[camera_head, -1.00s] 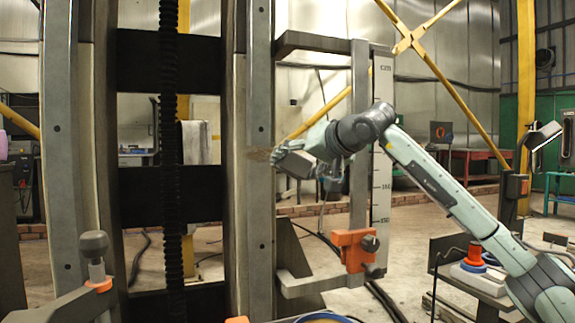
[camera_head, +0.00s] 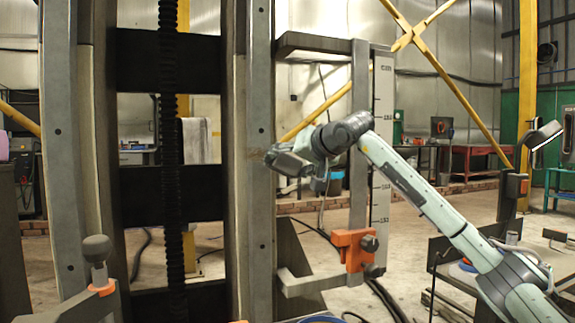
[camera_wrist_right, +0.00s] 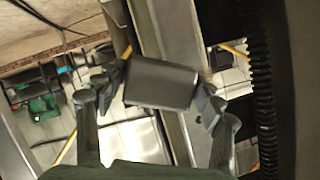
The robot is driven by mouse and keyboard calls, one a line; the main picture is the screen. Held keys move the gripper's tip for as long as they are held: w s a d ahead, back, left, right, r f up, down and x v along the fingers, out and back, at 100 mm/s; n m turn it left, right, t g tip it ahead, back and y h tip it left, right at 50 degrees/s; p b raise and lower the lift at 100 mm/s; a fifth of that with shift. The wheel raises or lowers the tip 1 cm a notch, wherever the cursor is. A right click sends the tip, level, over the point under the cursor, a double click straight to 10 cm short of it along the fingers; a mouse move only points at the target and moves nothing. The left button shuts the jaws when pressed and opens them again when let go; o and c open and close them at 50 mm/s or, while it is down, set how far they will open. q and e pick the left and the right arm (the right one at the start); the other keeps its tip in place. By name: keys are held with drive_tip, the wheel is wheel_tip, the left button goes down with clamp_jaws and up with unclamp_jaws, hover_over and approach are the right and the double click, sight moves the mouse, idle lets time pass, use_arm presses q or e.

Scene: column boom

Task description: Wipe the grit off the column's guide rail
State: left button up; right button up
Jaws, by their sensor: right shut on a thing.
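The column's guide rail (camera_head: 260,90) is a tall grey upright with bolt holes in the head view. A faint brownish patch of grit (camera_head: 255,152) shows on it at mid height. My right gripper (camera_head: 277,160) is at the rail's right edge, beside the patch. In the wrist view my right gripper (camera_wrist_right: 160,88) is shut on a dark grey block (camera_wrist_right: 160,82), with a finger at each end. The block lies in front of a pale metal upright in that view; I cannot tell whether it touches. My left gripper is not in view.
A black ribbed screw (camera_head: 170,150) runs up the column's middle. A grey bracket with an orange clamp (camera_head: 352,248) and a marked scale (camera_head: 382,150) stand to the right. A grey knob (camera_head: 97,248) is at lower left. Open floor lies behind the scale.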

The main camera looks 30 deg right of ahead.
sight(274, 169)
drive_tip(key=shift+w+d+p, duration=0.2)
drive_tip(key=shift+w+p, duration=0.7)
drive_tip(key=shift+w, duration=0.05)
idle(0.3)
wheel_tip(274, 169, up, 4)
drive_tip(key=p, duration=0.4)
drive_tip(key=shift+s+r, duration=0.1)
drive_tip(key=shift+w+a+p, duration=0.2)
drive_tip(key=shift+a+p, duration=0.15)
drive_tip(key=shift+a, duration=0.25)
drive_tip(key=shift+w+a+p, duration=0.2)
drive_tip(key=shift+a+p, duration=0.1)
drive_tip(key=shift+a, duration=0.3)
drive_tip(key=shift+f+b, duration=1.25)
drive_tip(key=shift+f, duration=0.9)
drive_tip(key=shift+w+a+r+p, duration=0.1)
drive_tip(key=shift+w+a+p, duration=0.1)
drive_tip(key=shift+a, duration=0.45)
drive_tip(key=shift+w+a+p, duration=0.1)
drive_tip(key=shift+a+p, duration=0.1)
drive_tip(key=shift+a, duration=0.45)
wheel_tip(274, 169, up, 4)
drive_tip(key=p, duration=0.4)
drive_tip(key=shift+d+r, duration=0.1)
drive_tip(key=shift+r, duration=0.1)
